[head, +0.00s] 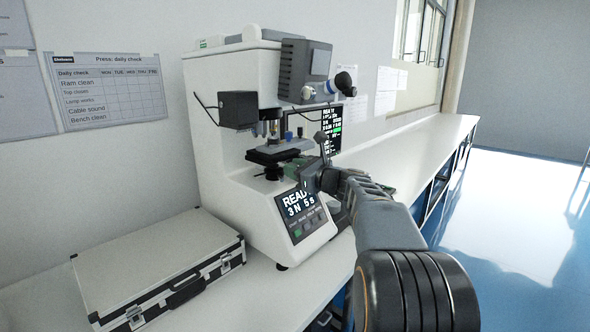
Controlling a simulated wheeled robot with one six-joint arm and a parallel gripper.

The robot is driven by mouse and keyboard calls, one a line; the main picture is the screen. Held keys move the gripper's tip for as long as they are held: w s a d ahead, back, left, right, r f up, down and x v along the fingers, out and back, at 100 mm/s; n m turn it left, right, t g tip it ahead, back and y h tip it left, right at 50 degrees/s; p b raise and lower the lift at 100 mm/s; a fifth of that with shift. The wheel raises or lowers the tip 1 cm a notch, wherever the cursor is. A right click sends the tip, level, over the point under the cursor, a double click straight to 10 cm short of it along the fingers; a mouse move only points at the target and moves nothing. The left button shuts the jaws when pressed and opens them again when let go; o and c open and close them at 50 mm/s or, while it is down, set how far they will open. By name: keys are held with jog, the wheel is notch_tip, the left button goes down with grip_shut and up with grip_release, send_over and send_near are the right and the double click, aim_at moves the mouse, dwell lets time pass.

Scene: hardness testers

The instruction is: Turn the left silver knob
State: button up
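The white hardness tester (230,165) stands on the bench, with a dark stage (272,156) under its turret and a lit panel (301,210) reading "READY 3 N 5 s". I cannot make out the left silver knob clearly; a grey metal part (292,146) shows at the stage. My gripper (318,166) is in front of the tester's right side, near the stage and above the panel. Its dark fingers are small and overlap the machine, so their opening is unclear. My gripper and arm hide part of the area right of the stage.
A silver carrying case (155,262) lies on the bench left of the tester. A second screen (331,118) is lit behind the stage. An eyepiece with a black knob (345,83) juts out at upper right. The white bench (425,140) is clear toward the far right.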

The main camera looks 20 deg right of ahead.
jog(key=c, duration=0.4)
jog(key=shift+b, duration=0.3)
